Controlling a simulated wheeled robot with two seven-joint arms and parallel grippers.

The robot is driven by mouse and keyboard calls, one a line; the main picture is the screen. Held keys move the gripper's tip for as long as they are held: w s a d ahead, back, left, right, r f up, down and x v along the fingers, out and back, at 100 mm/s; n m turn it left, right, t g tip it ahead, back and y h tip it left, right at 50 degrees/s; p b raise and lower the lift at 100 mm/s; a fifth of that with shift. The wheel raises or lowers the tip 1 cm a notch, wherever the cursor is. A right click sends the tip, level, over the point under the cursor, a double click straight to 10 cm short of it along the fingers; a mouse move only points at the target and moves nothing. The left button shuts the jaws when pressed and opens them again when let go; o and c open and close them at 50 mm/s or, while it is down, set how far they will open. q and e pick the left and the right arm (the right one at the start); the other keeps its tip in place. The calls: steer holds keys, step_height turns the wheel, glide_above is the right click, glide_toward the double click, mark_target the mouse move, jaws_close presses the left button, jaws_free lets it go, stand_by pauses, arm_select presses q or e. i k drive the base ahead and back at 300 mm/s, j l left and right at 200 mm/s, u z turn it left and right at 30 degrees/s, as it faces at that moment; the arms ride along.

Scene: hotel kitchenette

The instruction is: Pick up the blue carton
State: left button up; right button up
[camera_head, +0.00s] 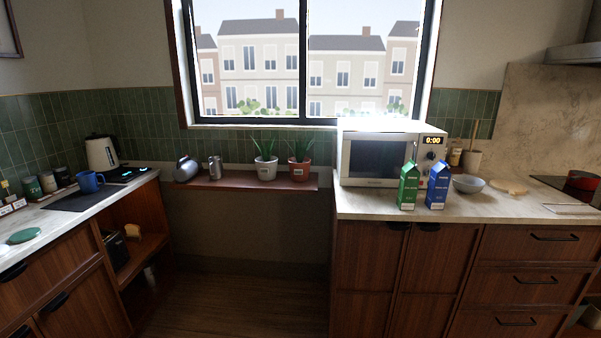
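The blue carton (437,186) stands upright on the right-hand counter, near its front edge. A green carton (408,187) of similar shape stands upright just to its left, with a narrow gap between them. Both are in front of a white microwave (387,155). Neither of my grippers shows in the head view.
A grey bowl (469,184) sits close to the right of the blue carton, with a round board (508,187) beyond it. Plants and metal vessels stand on the low shelf (240,184) under the window. The floor (235,300) between the counters is clear.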

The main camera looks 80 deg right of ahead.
mark_target(441, 177)
steer(key=z, duration=0.45)
steer(key=k+l+z, duration=0.1)
steer(key=z, duration=0.4)
steer(key=l+z, duration=0.15)
steer(key=z, duration=0.3)
steer(key=k+l+z, duration=0.1)
steer(key=z, duration=0.35)
steer(key=l+z, duration=0.1)
steer(key=z, duration=1.55)
